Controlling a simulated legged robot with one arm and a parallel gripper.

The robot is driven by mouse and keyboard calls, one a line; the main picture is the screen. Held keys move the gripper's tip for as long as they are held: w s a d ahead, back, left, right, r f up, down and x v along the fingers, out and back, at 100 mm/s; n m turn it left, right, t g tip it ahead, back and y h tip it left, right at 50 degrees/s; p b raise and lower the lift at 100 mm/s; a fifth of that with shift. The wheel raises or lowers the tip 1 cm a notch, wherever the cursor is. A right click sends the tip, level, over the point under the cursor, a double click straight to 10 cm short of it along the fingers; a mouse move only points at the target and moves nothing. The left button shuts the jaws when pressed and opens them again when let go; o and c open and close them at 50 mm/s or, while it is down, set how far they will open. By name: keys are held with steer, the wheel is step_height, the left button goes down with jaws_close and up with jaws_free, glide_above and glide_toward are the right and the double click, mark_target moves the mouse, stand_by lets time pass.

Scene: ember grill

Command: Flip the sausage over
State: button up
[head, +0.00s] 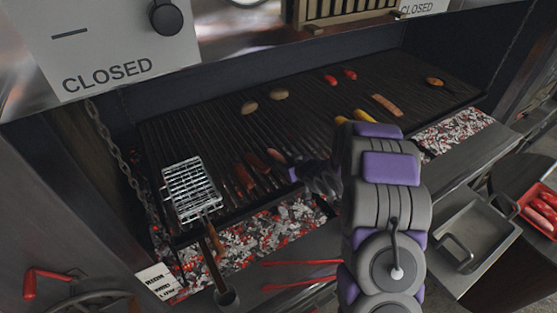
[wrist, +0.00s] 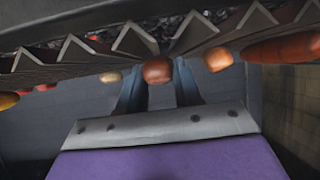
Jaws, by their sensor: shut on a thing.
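My gripper (head: 292,171) reaches in low over the front of the grill grate (head: 215,140). In the wrist view my gripper (wrist: 158,88) has its two fingers closed on a brown sausage (wrist: 157,70), whose rounded end faces the camera. This sausage (head: 276,156) also shows in the head view, at the right of a group near the grate's front. Two other browned sausages, one (head: 257,162) in the middle and one (head: 243,178) at the left, lie beside it. Whether the held sausage touches the grate cannot be told.
A wire grill basket (head: 190,188) lies left of the sausages. Yellow pieces (head: 362,115), a long sausage (head: 386,105), red peppers (head: 339,77) and round pale items (head: 264,100) lie farther back. Hot coals (head: 255,235) glow below. Red tongs (head: 300,274) rest in front.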

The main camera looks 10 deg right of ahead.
step_height(320, 180, up, 10)
steer(key=p, duration=0.6)
steer(key=shift+w+f+p, duration=0.1)
steer(key=shift+f+p, duration=0.1)
steer(key=shift+p, duration=0.2)
steer(key=shift+n+b, duration=0.3)
steer(key=shift+b, duration=0.05)
steer(key=shift+h+b, duration=0.3)
steer(key=shift+b, duration=0.1)
